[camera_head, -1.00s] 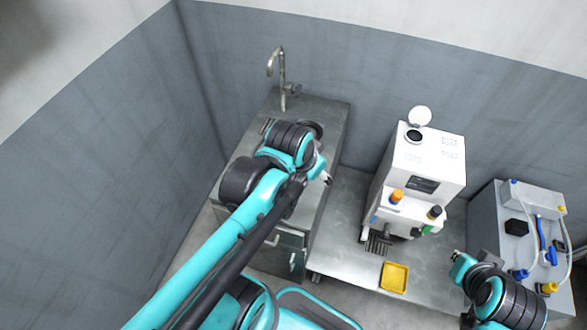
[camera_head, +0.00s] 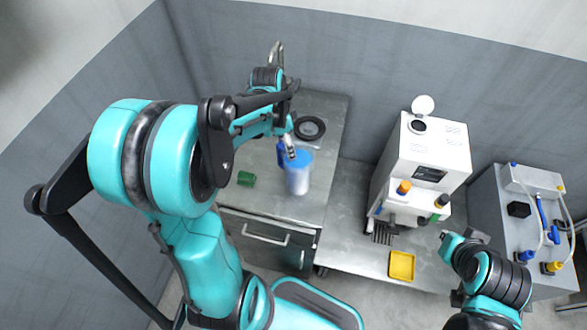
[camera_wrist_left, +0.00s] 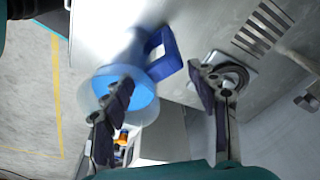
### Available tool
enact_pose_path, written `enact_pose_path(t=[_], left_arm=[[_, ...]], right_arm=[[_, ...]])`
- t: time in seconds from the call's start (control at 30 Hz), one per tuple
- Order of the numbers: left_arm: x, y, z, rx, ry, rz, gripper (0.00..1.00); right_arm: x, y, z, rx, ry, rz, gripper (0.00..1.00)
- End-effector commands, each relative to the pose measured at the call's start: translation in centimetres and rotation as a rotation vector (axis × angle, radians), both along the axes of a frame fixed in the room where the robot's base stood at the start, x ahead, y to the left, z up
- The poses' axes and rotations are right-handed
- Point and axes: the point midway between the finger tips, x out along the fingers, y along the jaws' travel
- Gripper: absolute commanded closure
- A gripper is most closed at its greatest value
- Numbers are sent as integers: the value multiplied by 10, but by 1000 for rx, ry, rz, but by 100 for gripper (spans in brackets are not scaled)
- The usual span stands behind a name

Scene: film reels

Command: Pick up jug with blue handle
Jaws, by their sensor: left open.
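The jug (camera_head: 299,178), pale and translucent with a blue inside or contents, stands on the steel counter, below my left gripper in the head view. Its blue handle (camera_wrist_left: 166,55) shows clearly in the left wrist view, beside the round jug (camera_wrist_left: 119,88). My left gripper (camera_head: 289,147) is open close to the jug's top. In the left wrist view its fingers (camera_wrist_left: 160,80) are spread, one overlapping the jug's opening, the other beyond the handle; contact cannot be told. The end of my right arm (camera_head: 449,240) is at lower right; its jaws are unclear.
A small green object (camera_head: 246,179) lies left of the jug on the counter (camera_head: 325,150). A dark ring (camera_head: 309,128) and a tap (camera_head: 277,52) are behind. A white machine (camera_head: 430,155), a yellow tray (camera_head: 402,265) and a grey unit (camera_head: 520,230) stand to the right.

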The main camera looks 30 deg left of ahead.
Motion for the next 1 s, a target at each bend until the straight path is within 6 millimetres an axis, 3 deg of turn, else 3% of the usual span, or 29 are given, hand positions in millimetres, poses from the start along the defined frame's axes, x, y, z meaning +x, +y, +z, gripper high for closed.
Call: enact_pose_path(t=[0.3,0.57,0.7,0.8,1.0], left_arm=[[6,-4,-45,1,-1,0,41],[6,-5,-47,0,-1,0,41],[6,-5,-47,0,-1,1,78],[6,-5,-47,1,-1,1,100],[6,-5,-47,-1,-1,1,100]], right_arm=[[0,0,-24,0,0,0,100],[0,0,-23,0,0,0,100],[0,0,-22,0,0,0,100],[0,0,-23,0,0,0,100],[0,0,-23,0,0,0,100]])
